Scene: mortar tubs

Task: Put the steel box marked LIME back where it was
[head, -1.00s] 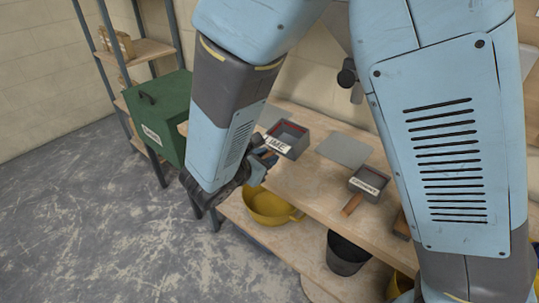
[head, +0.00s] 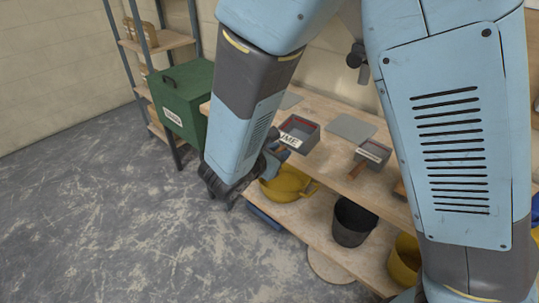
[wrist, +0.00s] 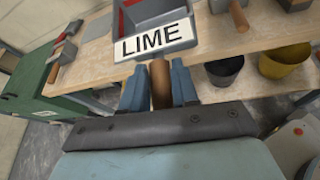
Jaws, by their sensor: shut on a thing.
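The steel LIME box (head: 302,130) is an open grey box with a red inner rim, a white LIME label and a wooden handle. In the wrist view the LIME box (wrist: 150,14) is ahead of my fingers, its top cut off by the frame. My gripper (wrist: 160,88) is shut on its wooden handle (wrist: 160,70). In the head view my gripper (head: 276,157) is at the bench's front edge, partly hidden by my arm. The box appears over the front part of the bench top; its clearance cannot be told.
Two flat grey plates, one behind the box (head: 289,101) and one right of it (head: 351,128), lie on the bench (head: 325,166). Another labelled box (head: 373,152) stands right. Yellow (head: 287,187) and black (head: 352,224) tubs are below; a green chest (head: 185,95) is left.

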